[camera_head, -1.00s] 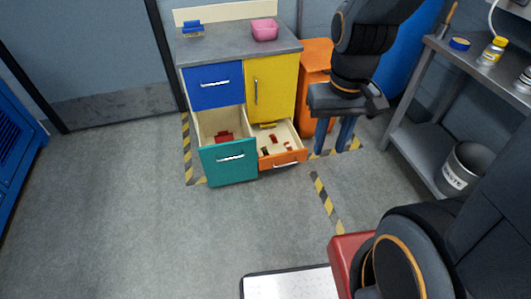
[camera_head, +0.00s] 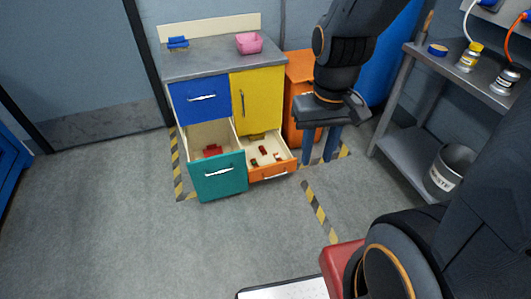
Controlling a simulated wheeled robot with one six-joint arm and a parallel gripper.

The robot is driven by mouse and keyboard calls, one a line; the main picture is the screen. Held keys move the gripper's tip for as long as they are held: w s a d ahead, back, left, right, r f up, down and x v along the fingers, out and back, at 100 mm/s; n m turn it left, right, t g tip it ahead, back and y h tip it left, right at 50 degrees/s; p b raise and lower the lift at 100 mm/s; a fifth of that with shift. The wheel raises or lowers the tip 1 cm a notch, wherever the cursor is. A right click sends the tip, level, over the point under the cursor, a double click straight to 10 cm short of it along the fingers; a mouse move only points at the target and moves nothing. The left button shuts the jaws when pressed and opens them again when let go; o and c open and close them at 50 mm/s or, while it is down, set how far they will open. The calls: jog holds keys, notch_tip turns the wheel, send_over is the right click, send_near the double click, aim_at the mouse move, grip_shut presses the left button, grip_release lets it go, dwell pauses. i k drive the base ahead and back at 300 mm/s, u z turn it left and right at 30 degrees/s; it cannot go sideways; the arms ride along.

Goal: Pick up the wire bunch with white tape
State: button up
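I cannot make out a wire bunch with white tape in this view. The open orange drawer (camera_head: 285,171) holds several small dark red pieces (camera_head: 263,150), too small to identify. The open teal drawer (camera_head: 220,184) holds a red object (camera_head: 212,150), partly hidden by the drawer front. My gripper (camera_head: 321,158) points down to the right of the drawers, in front of an orange cabinet. Its two blue fingers are apart with nothing visible between them.
The cabinet top (camera_head: 205,58) carries a blue holder (camera_head: 178,43) and a pink bin (camera_head: 249,43). A metal shelf (camera_head: 408,135) with bottles and a grey waste bin (camera_head: 452,170) stands at right. The floor (camera_head: 130,225) at front left is clear.

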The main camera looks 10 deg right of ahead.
aim_at(277, 156)
jog(key=u, duration=0.1)
jog(key=i, duration=1.4)
jog(key=z, duration=0.4)
